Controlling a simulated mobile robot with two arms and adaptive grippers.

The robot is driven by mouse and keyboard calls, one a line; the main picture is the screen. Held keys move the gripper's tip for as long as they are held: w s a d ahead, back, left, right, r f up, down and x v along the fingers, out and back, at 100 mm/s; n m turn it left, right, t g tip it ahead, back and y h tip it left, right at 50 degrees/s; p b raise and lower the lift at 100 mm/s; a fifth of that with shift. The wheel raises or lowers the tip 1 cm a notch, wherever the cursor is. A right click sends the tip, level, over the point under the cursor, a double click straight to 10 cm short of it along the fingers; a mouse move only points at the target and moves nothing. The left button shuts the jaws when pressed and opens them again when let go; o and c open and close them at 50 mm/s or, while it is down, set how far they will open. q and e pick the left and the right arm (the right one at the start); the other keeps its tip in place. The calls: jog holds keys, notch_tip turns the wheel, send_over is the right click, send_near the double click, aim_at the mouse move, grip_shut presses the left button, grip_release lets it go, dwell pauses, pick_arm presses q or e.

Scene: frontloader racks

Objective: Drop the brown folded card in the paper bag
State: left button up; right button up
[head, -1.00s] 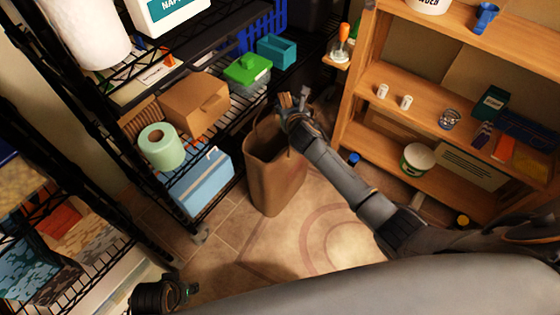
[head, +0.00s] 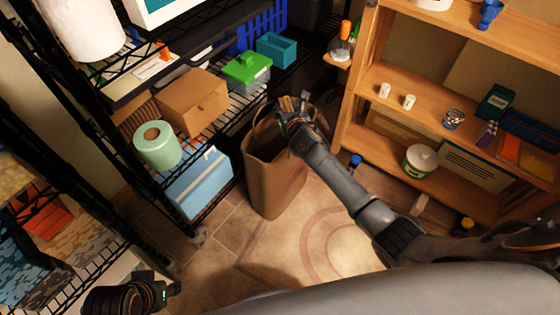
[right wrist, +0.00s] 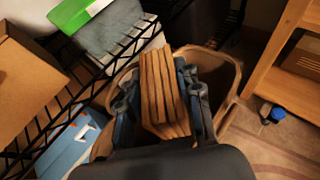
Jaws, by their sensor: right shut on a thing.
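The brown paper bag (head: 277,182) stands open on the floor between the wire rack and the wooden shelf. My right gripper (head: 291,108) is over the bag's open mouth and is shut on the brown folded card (head: 287,102). In the right wrist view the card (right wrist: 163,90) shows as several brown layers between the two fingers, with the bag's rim (right wrist: 232,80) around and below it. How far the card's lower end reaches into the bag is hidden. My left gripper (head: 172,289) is at the lower left, away from the bag; its fingers are too unclear to judge.
The wire rack on the left holds a green toilet roll (head: 157,145), a cardboard box (head: 193,102), a blue box (head: 199,183) and a green-lidded container (head: 247,70). A wooden shelf (head: 400,141) stands on the right. Tiled floor lies clear in front of the bag.

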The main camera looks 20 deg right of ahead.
jog(key=o, duration=1.2)
jog(key=v, duration=1.2)
jog(key=shift+s, duration=0.1)
